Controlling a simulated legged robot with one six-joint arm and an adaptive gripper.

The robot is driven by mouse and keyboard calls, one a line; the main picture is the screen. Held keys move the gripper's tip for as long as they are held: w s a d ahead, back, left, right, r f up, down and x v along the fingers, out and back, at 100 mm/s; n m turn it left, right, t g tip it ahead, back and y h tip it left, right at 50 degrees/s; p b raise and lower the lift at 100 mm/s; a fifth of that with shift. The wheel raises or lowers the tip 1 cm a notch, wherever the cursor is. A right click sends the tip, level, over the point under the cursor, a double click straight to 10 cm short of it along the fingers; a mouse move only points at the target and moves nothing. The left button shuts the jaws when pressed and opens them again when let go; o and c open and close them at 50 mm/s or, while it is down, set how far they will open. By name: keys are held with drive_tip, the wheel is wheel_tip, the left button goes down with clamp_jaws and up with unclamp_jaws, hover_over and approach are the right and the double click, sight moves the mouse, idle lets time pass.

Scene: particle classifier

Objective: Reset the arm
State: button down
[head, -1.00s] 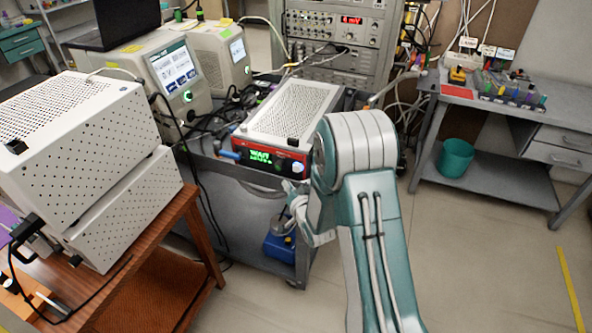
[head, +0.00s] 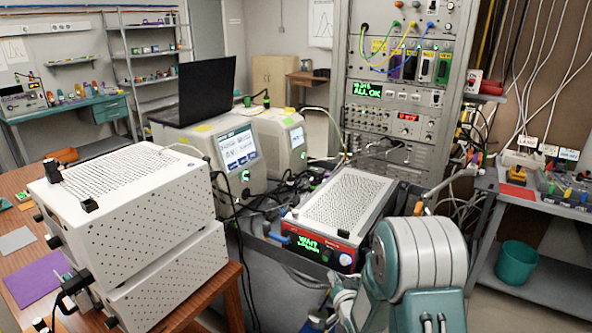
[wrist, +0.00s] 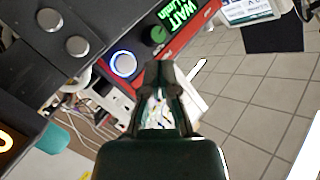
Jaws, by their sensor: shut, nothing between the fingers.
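My gripper (wrist: 160,75) shows in the wrist view with its dark fingers together at the tips and nothing between them. It points toward the front of a red-fronted box (wrist: 195,45) with a green display and a lit round knob, and I cannot tell how near it is. In the head view my grey and teal arm (head: 420,260) is folded at the lower right, in front of the same red-fronted box (head: 315,245). The gripper itself is mostly hidden behind the arm there.
White perforated boxes (head: 130,210) stand on a wooden table at the left. Instruments with screens (head: 240,150) and a laptop (head: 205,92) stand behind. A tall rack (head: 395,125) is at the back. A grey bench (head: 525,192) with a teal bin (head: 516,263) is at the right.

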drive_tip(key=s+d+r+n+g+h, duration=0.1)
drive_tip(key=s+r+g, duration=0.1)
drive_tip(key=s+r, duration=0.45)
drive_tip(key=s+d+r+n+g+h, duration=0.1)
drive_tip(key=s+r+g+h, duration=0.2)
drive_tip(key=r, duration=0.6)
drive_tip(key=s+r+n+g, duration=0.1)
drive_tip(key=s+r+g, duration=0.1)
drive_tip(key=s, duration=1)
drive_tip(key=s+a+r+n+g+y, duration=0.1)
drive_tip(key=s+r+n+g, duration=0.1)
drive_tip(key=s, duration=1.1)
drive_tip(key=shift+a+r+g, duration=0.2)
drive_tip(key=shift+r+g, duration=0.4)
drive_tip(key=shift+r, duration=0.2)
